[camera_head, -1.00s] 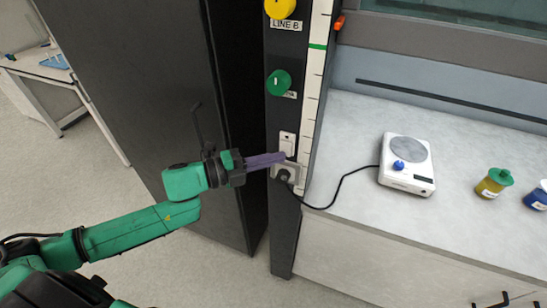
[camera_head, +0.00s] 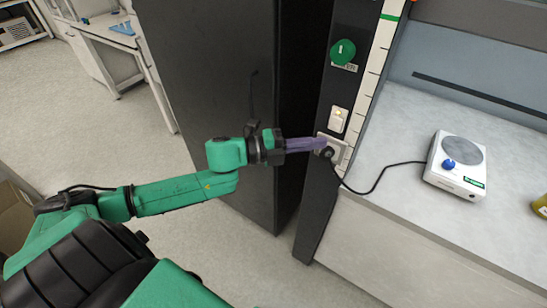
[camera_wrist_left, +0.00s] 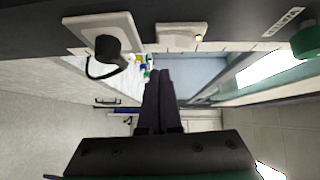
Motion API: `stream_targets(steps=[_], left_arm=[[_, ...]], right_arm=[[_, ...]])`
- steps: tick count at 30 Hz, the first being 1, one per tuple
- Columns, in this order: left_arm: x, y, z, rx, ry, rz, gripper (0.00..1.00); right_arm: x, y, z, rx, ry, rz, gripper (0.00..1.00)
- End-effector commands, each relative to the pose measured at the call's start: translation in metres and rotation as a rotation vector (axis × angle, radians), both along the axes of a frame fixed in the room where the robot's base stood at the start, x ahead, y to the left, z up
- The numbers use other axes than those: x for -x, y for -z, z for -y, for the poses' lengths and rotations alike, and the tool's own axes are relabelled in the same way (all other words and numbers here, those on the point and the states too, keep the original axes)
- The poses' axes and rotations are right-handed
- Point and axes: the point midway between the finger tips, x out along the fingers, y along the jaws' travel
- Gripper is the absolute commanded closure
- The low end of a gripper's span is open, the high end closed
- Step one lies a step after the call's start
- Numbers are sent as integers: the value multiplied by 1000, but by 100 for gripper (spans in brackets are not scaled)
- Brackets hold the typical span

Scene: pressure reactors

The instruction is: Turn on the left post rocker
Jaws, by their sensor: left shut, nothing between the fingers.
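The white rocker switch (camera_head: 338,119) is on the dark upright post (camera_head: 327,190), above a socket plate with a black plug. A small amber light glows on it. It also shows in the wrist view (camera_wrist_left: 180,37) with the light lit. My left gripper (camera_head: 323,145) has purple fingers shut and empty, its tips below and left of the rocker in the head view, over the socket plate's edge. In the wrist view the fingertips (camera_wrist_left: 159,74) appear apart from the rocker. My right gripper is not in view.
A green knob (camera_head: 343,52) is higher on the post. A dark cabinet (camera_head: 215,90) stands left of the post.

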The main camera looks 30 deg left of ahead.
Motion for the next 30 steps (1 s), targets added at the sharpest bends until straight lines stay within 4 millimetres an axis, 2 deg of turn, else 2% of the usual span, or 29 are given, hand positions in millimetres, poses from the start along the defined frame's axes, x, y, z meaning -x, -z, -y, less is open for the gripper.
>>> stream_targets(steps=[3,6,8,14,18,24,30], left_arm=[[10,5,-12,0,-2,-6,100],[19,6,-20,-3,-1,-6,100],[24,6,-27,1,-2,-7,100],[45,7,-52,1,-3,-6,100],[59,8,-68,1,-3,-3,100],[66,8,-75,-1,-1,-1,100],[65,8,-75,-1,0,-1,100]], right_arm=[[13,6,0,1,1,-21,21],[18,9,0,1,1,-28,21],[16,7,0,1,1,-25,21],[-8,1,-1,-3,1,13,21],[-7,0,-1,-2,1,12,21],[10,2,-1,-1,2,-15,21],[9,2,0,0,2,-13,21]])
